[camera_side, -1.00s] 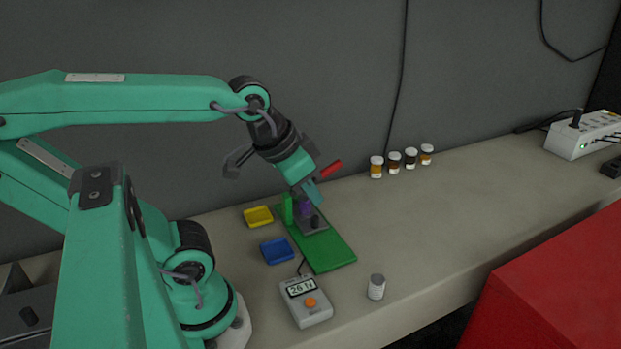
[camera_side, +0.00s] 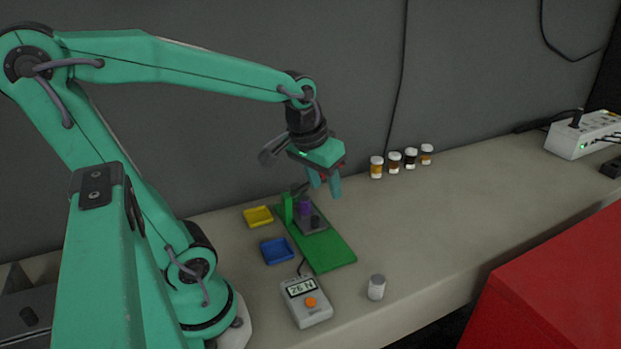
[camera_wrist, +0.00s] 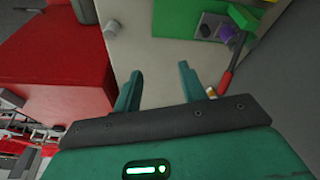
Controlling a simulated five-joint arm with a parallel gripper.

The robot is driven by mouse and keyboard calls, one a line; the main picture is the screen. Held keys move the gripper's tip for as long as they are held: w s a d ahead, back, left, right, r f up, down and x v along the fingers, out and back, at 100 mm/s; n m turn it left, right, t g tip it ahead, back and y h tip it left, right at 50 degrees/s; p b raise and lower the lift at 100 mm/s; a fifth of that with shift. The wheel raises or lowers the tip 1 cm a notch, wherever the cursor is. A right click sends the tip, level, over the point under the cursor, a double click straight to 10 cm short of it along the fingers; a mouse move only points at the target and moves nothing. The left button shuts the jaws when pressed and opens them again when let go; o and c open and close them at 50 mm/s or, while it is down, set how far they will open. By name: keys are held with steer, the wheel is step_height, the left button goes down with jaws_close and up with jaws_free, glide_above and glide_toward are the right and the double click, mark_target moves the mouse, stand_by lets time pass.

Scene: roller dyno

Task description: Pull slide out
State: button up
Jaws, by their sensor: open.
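The grey slide block (camera_side: 318,225) sits on the green base plate (camera_side: 330,252) beside a green upright (camera_side: 287,208). It carries a purple part (camera_side: 305,208) and a dark knob. In the wrist view the purple part (camera_wrist: 228,32) and the green plate (camera_wrist: 172,18) show at the top. A red handle (camera_wrist: 225,82) on a dark shaft lies right of my fingers; in the side view my gripper mostly hides it. My gripper (camera_side: 323,195) (camera_wrist: 160,76) is open and empty, above and right of the block. I cannot tell whether the handle joins the slide.
A yellow tray (camera_side: 258,216) and a blue tray (camera_side: 277,251) lie left of the plate. A force gauge (camera_side: 306,303) and a small grey-capped jar (camera_side: 376,288) stand in front. Several small bottles (camera_side: 395,162) stand by the wall. The bench right of the plate is clear.

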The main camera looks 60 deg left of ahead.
steer(key=w+a+f+n+g, duration=0.25)
steer(key=a+f+n, duration=0.2)
steer(key=a, duration=0.25)
steer(key=n+g, duration=0.1)
steer(key=n, duration=0.1)
glide_above(315, 218)
steer(key=shift+h, duration=0.3)
step_height(315, 218, down, 6)
steer(key=shift+a+f, duration=0.1)
steer(key=shift+f, duration=0.1)
steer(key=shift+f, duration=0.15)
steer(key=shift+f, duration=3.75)
jaws_close()
